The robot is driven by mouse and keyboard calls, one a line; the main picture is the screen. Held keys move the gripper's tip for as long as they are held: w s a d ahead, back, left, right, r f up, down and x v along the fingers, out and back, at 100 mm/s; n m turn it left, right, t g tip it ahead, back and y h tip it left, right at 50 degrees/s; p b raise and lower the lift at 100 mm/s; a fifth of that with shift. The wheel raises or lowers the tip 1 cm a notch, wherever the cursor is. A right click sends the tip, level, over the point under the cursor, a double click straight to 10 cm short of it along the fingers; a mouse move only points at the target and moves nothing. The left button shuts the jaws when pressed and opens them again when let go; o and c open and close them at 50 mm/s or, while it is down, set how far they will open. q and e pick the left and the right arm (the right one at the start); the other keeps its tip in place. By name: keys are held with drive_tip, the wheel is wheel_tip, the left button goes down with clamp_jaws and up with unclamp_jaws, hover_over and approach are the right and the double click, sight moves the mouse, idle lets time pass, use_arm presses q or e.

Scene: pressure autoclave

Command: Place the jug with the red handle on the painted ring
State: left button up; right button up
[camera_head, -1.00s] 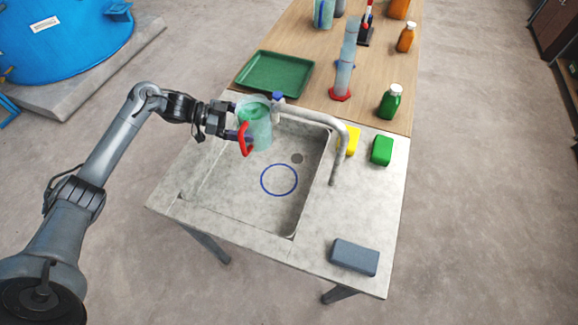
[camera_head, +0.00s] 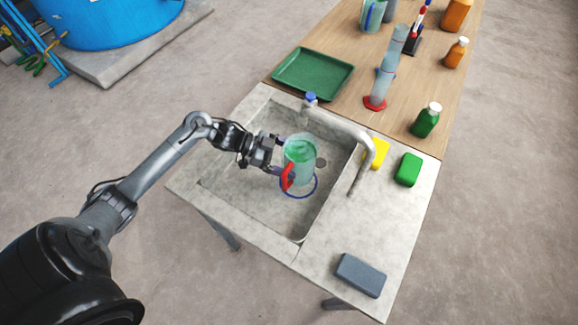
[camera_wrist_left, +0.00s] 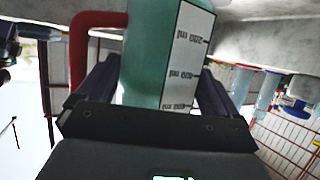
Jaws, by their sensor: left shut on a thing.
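The jug with the red handle (camera_head: 301,160) is see-through with green contents and stands roughly upright in the sink. My left gripper (camera_head: 283,166) is shut on its body from the left. In the left wrist view the jug (camera_wrist_left: 150,50) sits between the fingers, with its red handle (camera_wrist_left: 80,50) to the left and a white graduated scale on its side. The painted ring (camera_head: 312,192) is a blue circle on the sink floor, partly hidden behind the jug. I cannot tell whether the jug's base touches the floor. My right gripper is not in view.
A green tray (camera_head: 313,72) and bottles stand behind.

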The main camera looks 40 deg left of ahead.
use_arm(q)
drive_tip(key=shift+s+d+f, duration=0.1)
drive_tip(key=shift+d+f, duration=0.1)
drive_tip(key=shift+f, duration=0.05)
drive_tip(key=shift+f+b, duration=0.55)
drive_tip(key=shift+f, duration=1.35)
drive_tip(key=o, duration=0.7)
drive_tip(key=shift+o, duration=0.2)
drive_tip(key=shift+a+r, duration=0.1)
drive_tip(key=p+v, duration=0.1)
drive_tip(key=v, duration=0.6)
drive_tip(key=shift+s+a, duration=0.15)
